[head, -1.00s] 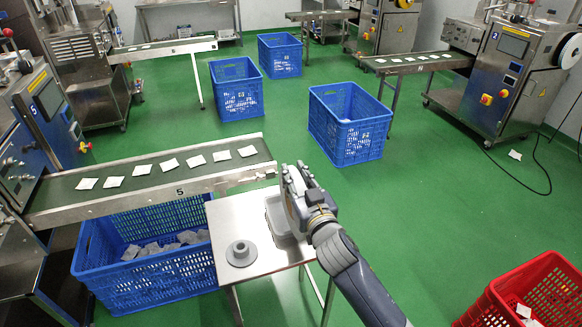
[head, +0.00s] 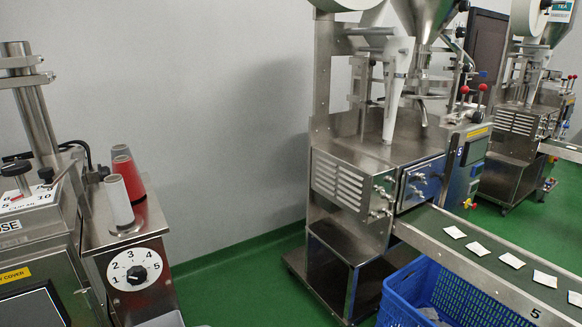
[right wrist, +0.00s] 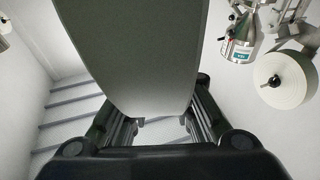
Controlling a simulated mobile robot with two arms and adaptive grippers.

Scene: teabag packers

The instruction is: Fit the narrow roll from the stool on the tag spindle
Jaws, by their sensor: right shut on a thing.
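My right gripper (right wrist: 153,122) is shut on a large, thin, pale-grey roll (right wrist: 150,55). The roll stands edge-up between the fingers and fills the middle of the right wrist view; its core is not visible. Neither gripper nor the stool is in the head view. I cannot pick out the tag spindle for sure. In the right wrist view another white roll (right wrist: 283,82) with a dark knob at its centre hangs on a machine at the right, apart from the held roll.
In the head view a machine at left carries a white cone (head: 119,203), a red cone (head: 130,178) and a numbered dial (head: 134,270). Packer 5 (head: 360,150) stands right of centre, its conveyor (head: 470,250) above a blue crate (head: 400,300). Green floor between them is clear.

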